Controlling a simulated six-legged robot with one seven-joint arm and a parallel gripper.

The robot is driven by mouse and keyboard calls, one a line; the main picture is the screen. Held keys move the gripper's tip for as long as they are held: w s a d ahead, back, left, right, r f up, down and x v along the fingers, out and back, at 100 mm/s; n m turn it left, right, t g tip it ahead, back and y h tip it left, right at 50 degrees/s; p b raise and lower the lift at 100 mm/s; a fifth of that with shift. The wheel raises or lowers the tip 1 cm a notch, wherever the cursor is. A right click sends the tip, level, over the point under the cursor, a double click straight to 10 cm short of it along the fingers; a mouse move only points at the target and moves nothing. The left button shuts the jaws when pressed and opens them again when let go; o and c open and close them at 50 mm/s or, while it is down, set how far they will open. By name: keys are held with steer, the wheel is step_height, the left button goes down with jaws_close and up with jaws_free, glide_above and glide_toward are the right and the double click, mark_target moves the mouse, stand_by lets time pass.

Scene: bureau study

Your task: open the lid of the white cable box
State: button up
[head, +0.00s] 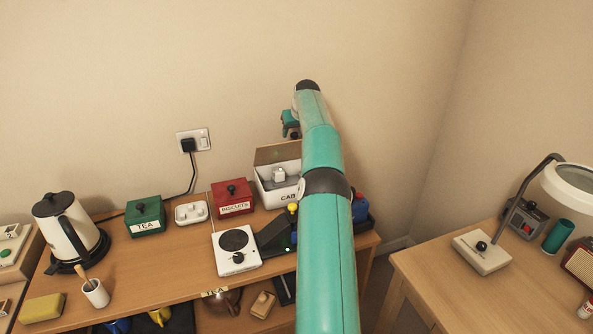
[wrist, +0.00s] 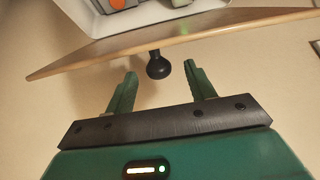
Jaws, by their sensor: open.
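The white cable box (head: 274,199), its label partly readable as "CAB", stands at the back of the desk by the wall. Its brown lid (head: 275,154) is raised and tilted up at the back, and a white item shows inside. In the wrist view the lid (wrist: 215,28) appears nearly edge-on, with its black knob (wrist: 158,66) sticking out toward my gripper (wrist: 160,71). The gripper is open and empty; its fingers are apart on either side of the knob, with no contact visible. In the head view my arm hides the box's right side.
A red biscuits box (head: 232,197), white hot plate (head: 237,249) and green tea box (head: 145,217) stand left of the cable box. A kettle (head: 67,226) is farther left. The wall (head: 380,110) is close behind. A second desk (head: 430,278) stands right.

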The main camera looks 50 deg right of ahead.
steer(key=s+f+v, duration=0.1)
steer(key=v, duration=0.6)
steer(key=shift+a, duration=0.4)
steer(key=shift+s, duration=0.15)
